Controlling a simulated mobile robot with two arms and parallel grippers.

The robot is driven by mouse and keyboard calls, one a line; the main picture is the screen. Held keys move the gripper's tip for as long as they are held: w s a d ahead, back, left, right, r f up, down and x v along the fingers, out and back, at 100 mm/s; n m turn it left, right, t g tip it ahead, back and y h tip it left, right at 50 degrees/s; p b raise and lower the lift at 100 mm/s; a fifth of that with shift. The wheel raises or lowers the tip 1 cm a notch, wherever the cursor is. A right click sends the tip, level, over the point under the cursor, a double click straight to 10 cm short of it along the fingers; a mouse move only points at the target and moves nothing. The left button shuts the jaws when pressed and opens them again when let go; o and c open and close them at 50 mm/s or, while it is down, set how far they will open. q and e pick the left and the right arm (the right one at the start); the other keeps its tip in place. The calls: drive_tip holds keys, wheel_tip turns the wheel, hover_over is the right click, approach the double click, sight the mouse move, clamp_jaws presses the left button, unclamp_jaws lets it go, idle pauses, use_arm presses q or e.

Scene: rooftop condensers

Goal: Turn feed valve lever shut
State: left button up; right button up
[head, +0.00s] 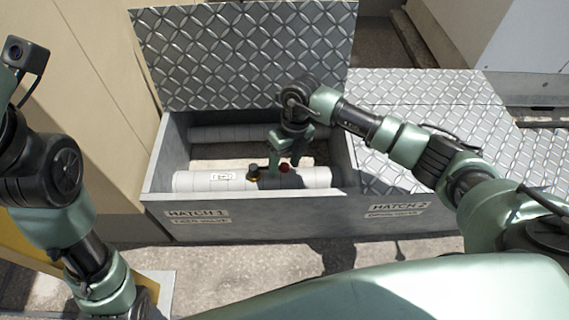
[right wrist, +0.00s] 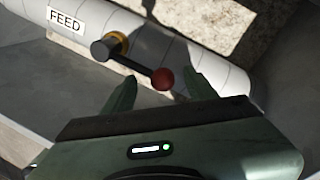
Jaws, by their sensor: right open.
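The feed valve lever (right wrist: 133,67) is a dark bar with a red ball knob (right wrist: 162,79) at its end. It runs roughly along the white pipe (right wrist: 185,50) from a black hub with a yellow collar (right wrist: 117,42). A "FEED" label (right wrist: 66,20) is on the pipe. My right gripper (head: 285,159) reaches down into that box. In the right wrist view its open fingers (right wrist: 160,88) stand on either side of the knob; contact is not clear. My left gripper is out of view.
The box (head: 290,215) has grey walls around the pipe, and its tread-plate lid (head: 240,50) stands raised behind. A second pipe (head: 225,133) runs along the back. Closed hatch 2 (head: 430,90) adjoins on the right. A beige wall (head: 95,70) stands on the left.

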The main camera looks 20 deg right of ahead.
drive_tip(key=shift+c, duration=0.4)
clamp_jaws()
drive_tip(key=shift+w+r, duration=0.2)
drive_tip(key=shift+w, duration=0.1)
idle(0.6)
